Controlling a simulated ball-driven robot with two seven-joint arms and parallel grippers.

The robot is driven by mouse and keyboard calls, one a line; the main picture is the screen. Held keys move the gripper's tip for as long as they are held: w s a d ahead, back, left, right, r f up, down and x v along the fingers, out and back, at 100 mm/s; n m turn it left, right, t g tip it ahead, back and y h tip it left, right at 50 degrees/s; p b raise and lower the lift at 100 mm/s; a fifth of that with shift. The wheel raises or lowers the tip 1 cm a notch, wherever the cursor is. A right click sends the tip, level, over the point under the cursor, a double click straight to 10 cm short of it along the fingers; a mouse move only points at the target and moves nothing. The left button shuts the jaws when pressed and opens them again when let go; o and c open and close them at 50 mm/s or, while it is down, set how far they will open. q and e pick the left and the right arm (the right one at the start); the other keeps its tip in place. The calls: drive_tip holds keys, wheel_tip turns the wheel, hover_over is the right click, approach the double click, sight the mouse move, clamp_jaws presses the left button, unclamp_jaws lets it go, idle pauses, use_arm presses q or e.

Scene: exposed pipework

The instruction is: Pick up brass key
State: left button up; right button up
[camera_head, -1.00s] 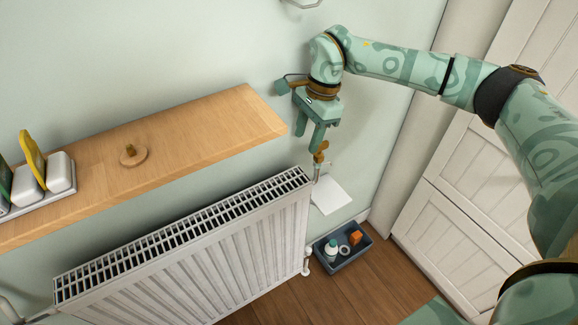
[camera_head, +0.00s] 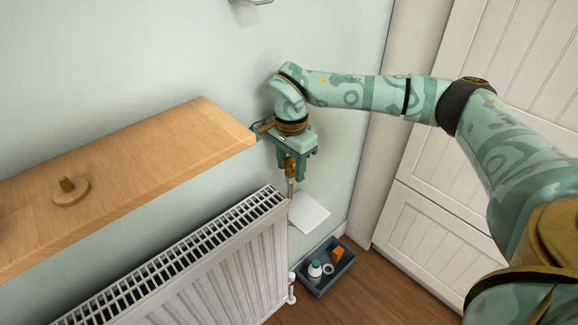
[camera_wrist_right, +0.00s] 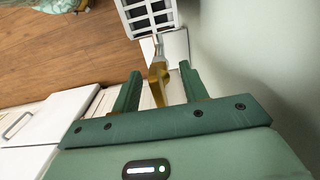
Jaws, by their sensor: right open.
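In the right wrist view the brass key (camera_wrist_right: 157,84) is between the two green fingers of my right gripper (camera_wrist_right: 161,72), with gaps on both sides. In the head view my right gripper (camera_head: 292,163) points down around the brass piece. It is open and empty. My left gripper does not show.
The wooden shelf (camera_head: 140,165) ends just left of my right gripper. The white radiator (camera_head: 235,265) lies below it. A white plate (camera_head: 308,213) is beside the stem. A dark tray (camera_head: 340,277) with small items is on the floor. White cabinet doors stand at the right.

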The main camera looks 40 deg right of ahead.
drive_tip(key=shift+r, duration=0.1)
clamp_jaws()
